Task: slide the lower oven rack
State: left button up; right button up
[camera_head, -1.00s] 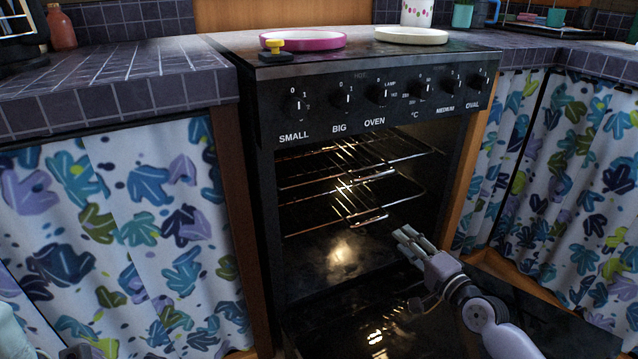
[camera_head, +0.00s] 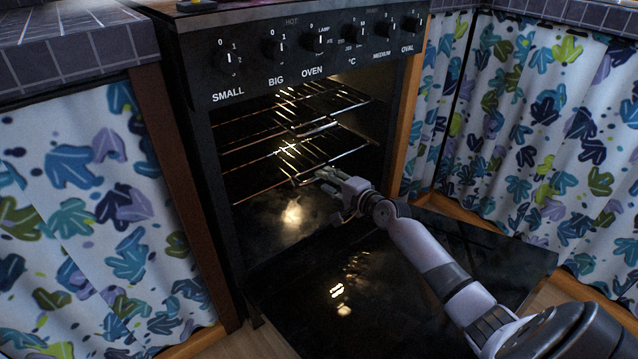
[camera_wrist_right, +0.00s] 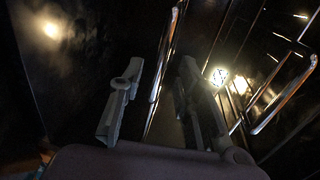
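The lower oven rack (camera_head: 260,171) is a dark wire shelf with a bright front bar inside the black oven (camera_head: 205,160). My right gripper (camera_head: 322,180) is at the oven opening, by the front of this rack. In the right wrist view my right gripper (camera_wrist_right: 160,68) has its two fingers apart. A shiny bar, seemingly of the lower rack (camera_wrist_right: 166,52), runs between them in the picture; contact cannot be made out. The upper rack (camera_head: 335,101) sits above it. My left gripper is not in view.
The oven door (camera_head: 400,275) is folded down, with my right forearm above it. Wooden side panels (camera_head: 405,130) and leaf-patterned curtains (camera_head: 540,130) flank the oven. A tiled counter (camera_head: 75,45) is at upper left.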

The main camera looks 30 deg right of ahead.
jog(key=shift+b+x, duration=0.75)
jog(key=shift+x, duration=1.35)
grip_shut()
